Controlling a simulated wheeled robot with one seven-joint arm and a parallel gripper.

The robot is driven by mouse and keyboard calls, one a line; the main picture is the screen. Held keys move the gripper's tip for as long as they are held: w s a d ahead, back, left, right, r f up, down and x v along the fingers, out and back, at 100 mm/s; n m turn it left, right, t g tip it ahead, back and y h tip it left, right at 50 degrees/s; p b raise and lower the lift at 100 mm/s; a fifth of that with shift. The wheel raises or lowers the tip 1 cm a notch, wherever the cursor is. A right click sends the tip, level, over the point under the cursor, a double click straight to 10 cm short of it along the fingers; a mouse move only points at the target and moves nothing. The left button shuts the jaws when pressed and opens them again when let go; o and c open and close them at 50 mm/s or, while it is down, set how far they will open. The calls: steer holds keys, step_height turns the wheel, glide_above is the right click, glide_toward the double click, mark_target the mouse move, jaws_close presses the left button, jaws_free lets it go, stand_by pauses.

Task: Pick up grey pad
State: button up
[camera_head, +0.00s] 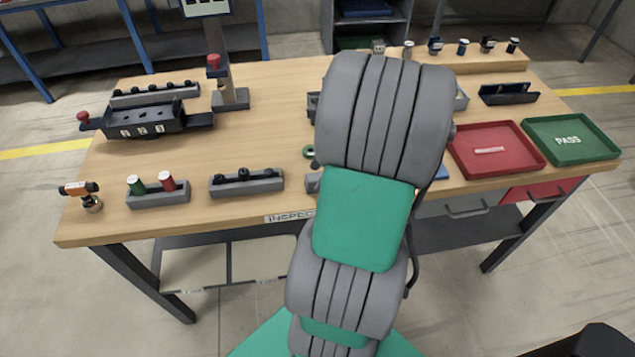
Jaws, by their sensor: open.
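I cannot pick out a grey pad for certain; it may be hidden behind my arm, which covers the middle of the wooden workbench (270,118). My gripper does not show; my arm links block the view toward it. Two grey holders stand at the front left of the bench: one grey block (158,200) with a green and a red plug, and one grey block (247,187) with black knobs. Part of a small grey piece (313,182) shows just left of my arm, and a bit of a blue thing (441,172) shows just right of it.
A red tray (462,154) and a green PASS tray (540,139) lie at the right. A dark fixture (145,122) and an upright press stand (229,97) stand at the left. Several small parts line a raised shelf (490,62) at the back. Bare wood shows left of centre.

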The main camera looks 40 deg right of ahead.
steer(key=shift+x, duration=0.95)
jaws_close()
